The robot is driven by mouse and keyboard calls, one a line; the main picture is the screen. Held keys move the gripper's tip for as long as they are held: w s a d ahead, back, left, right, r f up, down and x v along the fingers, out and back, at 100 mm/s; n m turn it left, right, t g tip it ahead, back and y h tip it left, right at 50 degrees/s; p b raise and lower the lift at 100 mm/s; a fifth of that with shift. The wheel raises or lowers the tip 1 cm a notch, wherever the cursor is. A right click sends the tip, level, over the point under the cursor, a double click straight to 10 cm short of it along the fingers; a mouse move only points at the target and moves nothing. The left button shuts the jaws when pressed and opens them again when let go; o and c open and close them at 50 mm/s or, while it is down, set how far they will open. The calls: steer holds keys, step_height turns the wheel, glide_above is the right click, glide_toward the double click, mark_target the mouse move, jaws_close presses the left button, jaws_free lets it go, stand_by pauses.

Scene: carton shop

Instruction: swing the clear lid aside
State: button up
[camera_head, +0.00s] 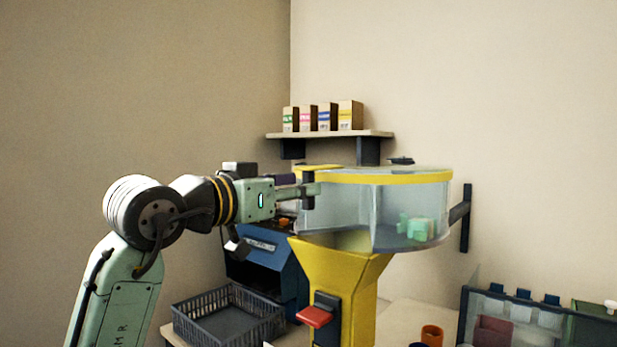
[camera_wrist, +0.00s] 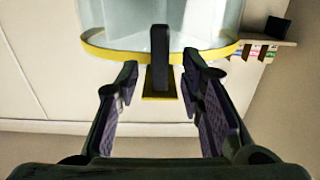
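A clear round bin (camera_head: 345,215) with greenish blocks (camera_head: 415,228) inside sits above a yellow funnel (camera_head: 340,270). Its clear lid (camera_head: 375,172) has a yellow rim and lies level on top, with a small dark knob (camera_head: 401,160). A yellow tab sticks out at the rim's left, and a dark upright handle (camera_wrist: 160,58) is joined to it. My gripper (camera_head: 312,189) is at this left side. In the wrist view, my gripper (camera_wrist: 161,66) is open, its fingers either side of the handle with gaps showing. Contact is not visible.
A shelf (camera_head: 330,134) with several small cartons is on the wall behind. A blue machine (camera_head: 265,265) and a grey basket (camera_head: 228,310) stand below my arm. A red lever (camera_head: 314,316) is on the funnel's front. An orange cup (camera_head: 431,335) and bins are at lower right.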

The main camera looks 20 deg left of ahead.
mark_target(309, 210)
steer(key=shift+p+x, duration=0.4)
steer(key=shift+x, duration=1.35)
steer(key=shift+c, duration=0.6)
jaws_close()
